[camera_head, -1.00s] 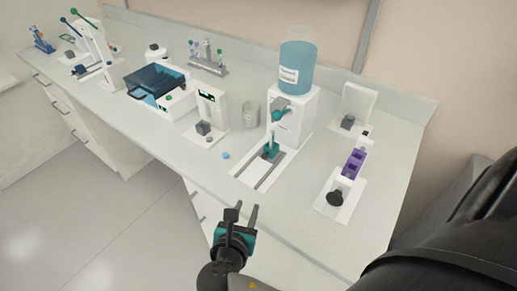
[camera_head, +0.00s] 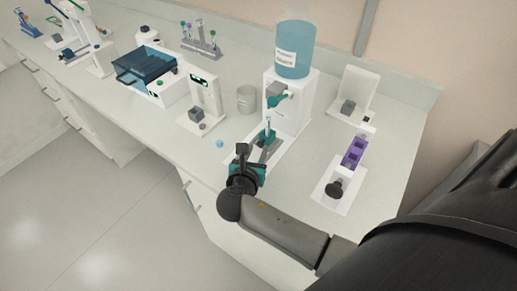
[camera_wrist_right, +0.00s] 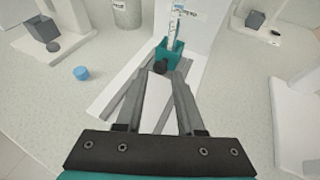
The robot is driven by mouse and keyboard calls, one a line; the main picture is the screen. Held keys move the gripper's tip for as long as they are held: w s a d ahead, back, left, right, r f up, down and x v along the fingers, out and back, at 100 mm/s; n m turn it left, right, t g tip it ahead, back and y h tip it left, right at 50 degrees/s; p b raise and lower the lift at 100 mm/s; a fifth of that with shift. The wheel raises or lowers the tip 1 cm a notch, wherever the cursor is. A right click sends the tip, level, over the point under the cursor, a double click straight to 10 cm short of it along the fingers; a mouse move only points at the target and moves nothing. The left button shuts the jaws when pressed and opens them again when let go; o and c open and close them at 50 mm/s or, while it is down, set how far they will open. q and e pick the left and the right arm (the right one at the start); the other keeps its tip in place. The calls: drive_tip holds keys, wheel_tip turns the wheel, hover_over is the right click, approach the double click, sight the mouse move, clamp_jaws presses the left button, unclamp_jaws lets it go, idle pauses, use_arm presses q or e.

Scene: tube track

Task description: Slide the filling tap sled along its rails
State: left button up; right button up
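The filling tap sled (camera_head: 268,134) is a small teal block carrying an upright clear tube; it also shows in the right wrist view (camera_wrist_right: 172,52). A dark round knob (camera_wrist_right: 160,66) is on its near side. The sled stands on a white base with grey rails (camera_wrist_right: 119,98), below the teal tap (camera_head: 279,99) of the dispenser. My right gripper (camera_head: 258,154) is at the near end of the rails, pointing at the sled. In the right wrist view its fingers (camera_wrist_right: 164,74) are apart, with the knob at or just beyond their tips; contact cannot be told. My left gripper is not in view.
The white dispenser (camera_head: 299,106) with its blue bottle (camera_head: 294,50) stands behind the sled. A blue cap (camera_head: 220,144), a grey cup (camera_head: 246,98) and a white device with a grey block (camera_head: 205,95) are left. A purple-block fixture (camera_head: 353,153) is right.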

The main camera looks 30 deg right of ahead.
sight(266, 139)
drive_tip(key=shift+x, duration=1.4)
drive_tip(key=shift+c, duration=0.3)
clamp_jaws()
